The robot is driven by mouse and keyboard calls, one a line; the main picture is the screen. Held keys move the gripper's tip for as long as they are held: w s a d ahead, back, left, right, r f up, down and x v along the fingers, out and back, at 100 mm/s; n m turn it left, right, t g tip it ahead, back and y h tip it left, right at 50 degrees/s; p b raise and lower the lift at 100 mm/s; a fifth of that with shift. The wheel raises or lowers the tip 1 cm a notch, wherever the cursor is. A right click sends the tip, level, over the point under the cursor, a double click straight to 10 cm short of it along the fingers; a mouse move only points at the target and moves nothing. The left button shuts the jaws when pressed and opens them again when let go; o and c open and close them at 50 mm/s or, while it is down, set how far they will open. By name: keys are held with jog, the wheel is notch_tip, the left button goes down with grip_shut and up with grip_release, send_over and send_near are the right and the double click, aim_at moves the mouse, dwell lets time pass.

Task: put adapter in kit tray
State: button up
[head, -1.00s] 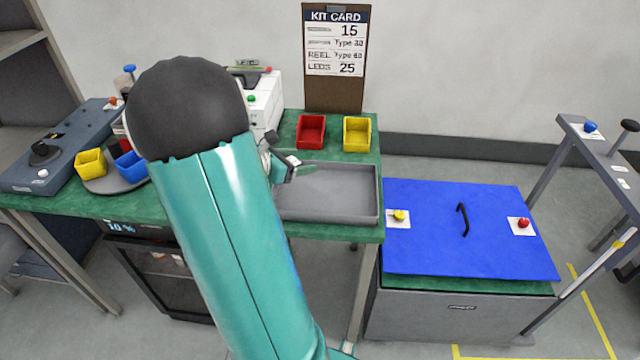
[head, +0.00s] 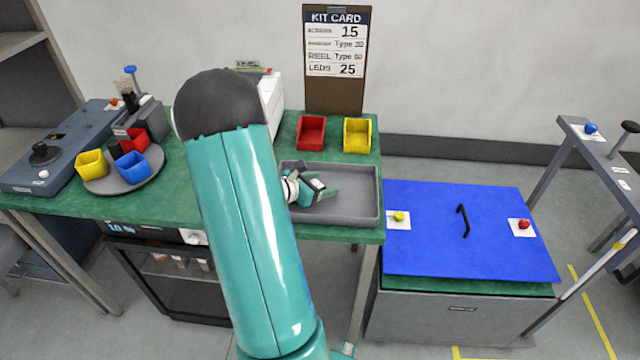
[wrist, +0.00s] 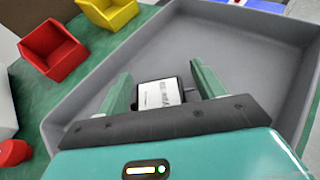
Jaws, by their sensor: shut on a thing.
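The adapter (wrist: 160,94) is a small dark block with a white printed label, seen between my fingers in the wrist view. My gripper (head: 322,192) is shut on it and is over the left part of the grey kit tray (head: 358,218). In the wrist view my gripper (wrist: 165,85) points into the tray (wrist: 240,45), whose floor looks empty around the adapter. I cannot tell whether the adapter touches the tray floor. In the head view the adapter is mostly hidden by my fingers.
A red bin (head: 311,132) and a yellow bin (head: 357,134) stand behind the tray. A kit card (head: 337,45) stands at the back. A round turntable (head: 150,180) with bins is at left. A blue lid (head: 440,245) lies to the right, lower than the bench.

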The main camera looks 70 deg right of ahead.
jog(key=shift+f, duration=0.1)
jog(key=o, duration=1)
jog(key=shift+o, duration=0.2)
jog(key=v, duration=1.2)
